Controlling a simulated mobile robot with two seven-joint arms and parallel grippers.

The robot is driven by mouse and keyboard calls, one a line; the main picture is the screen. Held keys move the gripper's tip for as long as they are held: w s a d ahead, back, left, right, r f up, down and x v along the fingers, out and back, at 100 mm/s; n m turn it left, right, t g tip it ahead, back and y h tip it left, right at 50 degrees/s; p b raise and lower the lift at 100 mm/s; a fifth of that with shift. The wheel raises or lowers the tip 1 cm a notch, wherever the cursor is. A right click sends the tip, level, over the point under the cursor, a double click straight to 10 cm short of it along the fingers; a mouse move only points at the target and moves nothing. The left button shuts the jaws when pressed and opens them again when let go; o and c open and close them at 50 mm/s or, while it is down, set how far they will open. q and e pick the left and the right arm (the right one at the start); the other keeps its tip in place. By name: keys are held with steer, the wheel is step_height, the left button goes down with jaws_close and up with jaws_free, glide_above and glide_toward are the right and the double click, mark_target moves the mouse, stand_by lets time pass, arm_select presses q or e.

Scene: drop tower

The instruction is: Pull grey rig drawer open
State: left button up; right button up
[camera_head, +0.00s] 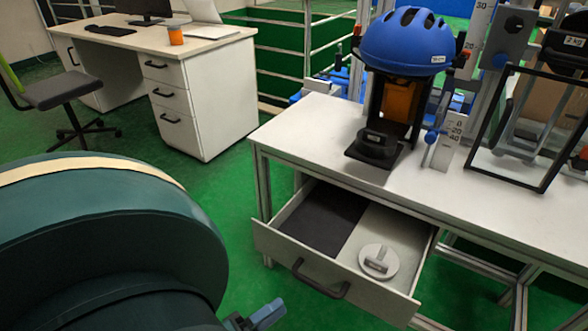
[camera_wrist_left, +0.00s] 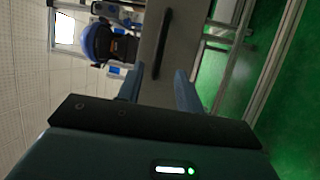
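The grey rig drawer (camera_head: 276,244) is pulled out from under the white-topped rig table (camera_head: 300,130). Its dark bar handle (camera_head: 318,281) is on the front panel. The drawer front and handle (camera_wrist_left: 161,45) also show in the left wrist view. My left gripper (camera_head: 265,314) is at the bottom edge of the head view, in front of the drawer and apart from the handle. In the left wrist view its two blue-grey fingers (camera_wrist_left: 158,80) are spread with nothing between them, and the handle is beyond the tips. My right gripper is not in view.
Inside the drawer are a dark mat (camera_head: 322,218) and a round pale piece with a grip (camera_head: 379,262). A blue helmet (camera_head: 408,42) sits on a stand on the table. A black frame (camera_head: 480,165) stands at right. Green floor (camera_head: 235,190) is clear between desk and rig.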

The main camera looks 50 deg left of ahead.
arm_select(q)
steer(key=shift+v, duration=1.4)
